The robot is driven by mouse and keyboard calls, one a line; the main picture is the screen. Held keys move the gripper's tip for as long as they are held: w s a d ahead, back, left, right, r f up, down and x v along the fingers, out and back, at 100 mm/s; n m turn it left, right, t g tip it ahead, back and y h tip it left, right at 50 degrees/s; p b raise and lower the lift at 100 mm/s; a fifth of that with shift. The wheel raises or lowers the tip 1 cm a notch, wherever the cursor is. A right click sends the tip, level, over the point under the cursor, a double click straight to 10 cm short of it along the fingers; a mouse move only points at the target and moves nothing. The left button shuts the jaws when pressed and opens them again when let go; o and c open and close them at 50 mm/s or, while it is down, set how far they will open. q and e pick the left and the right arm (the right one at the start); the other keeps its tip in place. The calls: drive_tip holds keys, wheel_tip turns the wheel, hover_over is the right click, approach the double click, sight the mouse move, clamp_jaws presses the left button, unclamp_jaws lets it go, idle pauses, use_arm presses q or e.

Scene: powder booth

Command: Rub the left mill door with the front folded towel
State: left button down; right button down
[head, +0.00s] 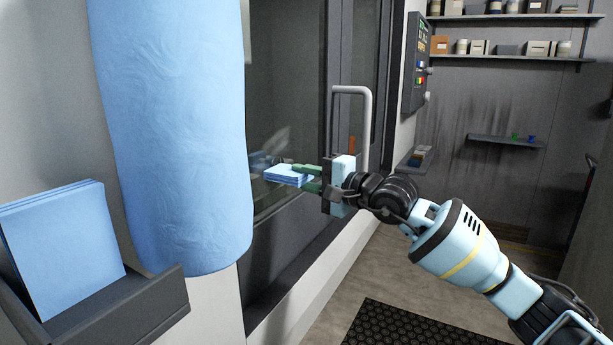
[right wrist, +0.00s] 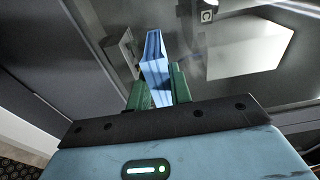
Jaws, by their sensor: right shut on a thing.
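The blue folded towel (head: 284,177) is pinched between the green fingers of my right gripper (head: 312,180). It sticks out flat toward the glass of the left mill door (head: 283,90), a dark-framed pane. A pale smear or reflection shows on the glass just above the towel. I cannot tell whether the towel touches the glass. In the right wrist view the towel (right wrist: 155,66) stands between the fingers (right wrist: 158,90), facing the dark glass (right wrist: 180,18). My left gripper is out of view.
A dark holder (head: 128,306) at lower left bears folded blue towels (head: 65,250). A large blue hanging form (head: 175,130) stands beside the door. A grey handle (head: 366,120) rises behind my gripper. A control panel (head: 416,62) and shelves (head: 510,18) are farther right. A black mat (head: 415,325) lies on the floor.

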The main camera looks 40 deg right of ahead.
sight(297, 176)
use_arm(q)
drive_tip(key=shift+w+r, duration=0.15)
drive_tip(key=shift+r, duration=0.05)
use_arm(e)
drive_tip(key=shift+s+a, duration=0.35)
drive_tip(key=shift+a, duration=0.45)
drive_tip(key=shift+s+a, duration=0.3)
drive_tip(key=shift+a, duration=0.45)
drive_tip(key=shift+a, duration=0.15)
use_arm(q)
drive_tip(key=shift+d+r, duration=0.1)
use_arm(e)
drive_tip(key=shift+s+a, duration=0.35)
drive_tip(key=shift+a, duration=0.4)
drive_tip(key=shift+s+a, duration=0.3)
drive_tip(key=shift+a, duration=0.45)
drive_tip(key=shift+r+p, duration=0.45)
drive_tip(key=shift+r, duration=0.3)
drive_tip(key=shift+w+d+b, duration=0.35)
drive_tip(key=shift+d, duration=0.5)
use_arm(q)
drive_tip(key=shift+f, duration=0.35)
use_arm(e)
drive_tip(key=shift+w+d, duration=0.25)
drive_tip(key=shift+d, duration=0.55)
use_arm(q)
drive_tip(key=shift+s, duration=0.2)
use_arm(e)
drive_tip(key=shift+d, duration=0.1)
